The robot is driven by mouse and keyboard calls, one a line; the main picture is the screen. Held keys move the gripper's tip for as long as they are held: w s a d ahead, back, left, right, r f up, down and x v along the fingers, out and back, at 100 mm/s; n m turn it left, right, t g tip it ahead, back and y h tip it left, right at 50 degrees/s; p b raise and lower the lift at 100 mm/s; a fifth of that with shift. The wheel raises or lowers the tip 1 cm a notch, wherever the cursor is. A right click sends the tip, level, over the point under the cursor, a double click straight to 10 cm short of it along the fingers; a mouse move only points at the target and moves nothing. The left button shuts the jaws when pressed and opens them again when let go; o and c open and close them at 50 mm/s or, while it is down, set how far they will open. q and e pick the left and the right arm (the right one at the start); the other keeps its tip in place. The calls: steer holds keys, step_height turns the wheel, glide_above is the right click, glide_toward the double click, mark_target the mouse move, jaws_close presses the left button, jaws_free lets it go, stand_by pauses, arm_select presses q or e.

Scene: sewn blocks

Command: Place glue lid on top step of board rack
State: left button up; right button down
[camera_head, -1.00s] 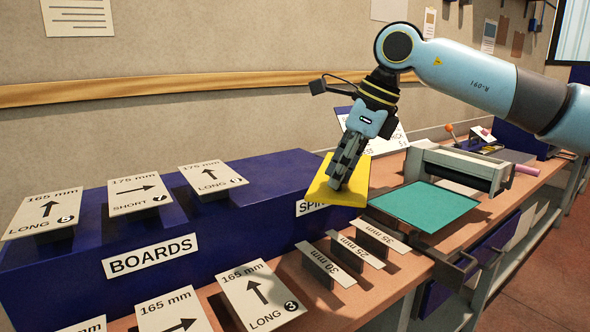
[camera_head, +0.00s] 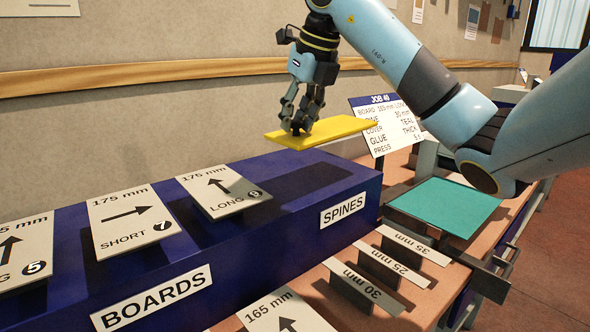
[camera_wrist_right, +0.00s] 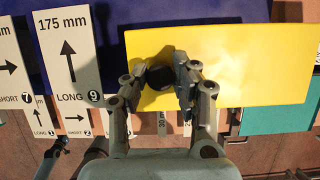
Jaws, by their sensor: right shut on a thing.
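The glue lid (camera_head: 348,127) is a flat yellow plate with a dark round knob (camera_wrist_right: 160,77). My right gripper (camera_head: 299,125) is shut on the knob from above and holds the lid nearly level. In the head view the lid is over the far right end of the blue board rack (camera_head: 345,180), apart from its top step. A shadow lies on the bare part of that step. In the right wrist view the lid (camera_wrist_right: 250,60) covers part of the rack and is beside the LONG 9 board. My left gripper is not in view.
White boards 7 (camera_head: 130,220) and 9 (camera_head: 222,187) stand on the rack's top, left of the bare part. Spines (camera_head: 390,262) stand in front. A teal cover (camera_head: 447,205) lies at right. A job card (camera_head: 385,122) stands behind.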

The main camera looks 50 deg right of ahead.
mark_target(301, 137)
step_height(301, 137, down, 3)
steer(key=shift+f, duration=0.1)
steer(key=shift+s+f+p, duration=0.2)
steer(key=shift+f+p, duration=0.1)
steer(key=shift+f, duration=0.8)
steer(key=shift+w+f, duration=0.1)
steer(key=shift+f, duration=0.2)
step_height(301, 137, down, 4)
steer(key=shift+r, duration=0.15)
steer(key=shift+w, duration=0.1)
steer(key=c, duration=1.4)
jaws_free()
steer(key=o, duration=0.4)
steer(key=shift+c, duration=0.2)
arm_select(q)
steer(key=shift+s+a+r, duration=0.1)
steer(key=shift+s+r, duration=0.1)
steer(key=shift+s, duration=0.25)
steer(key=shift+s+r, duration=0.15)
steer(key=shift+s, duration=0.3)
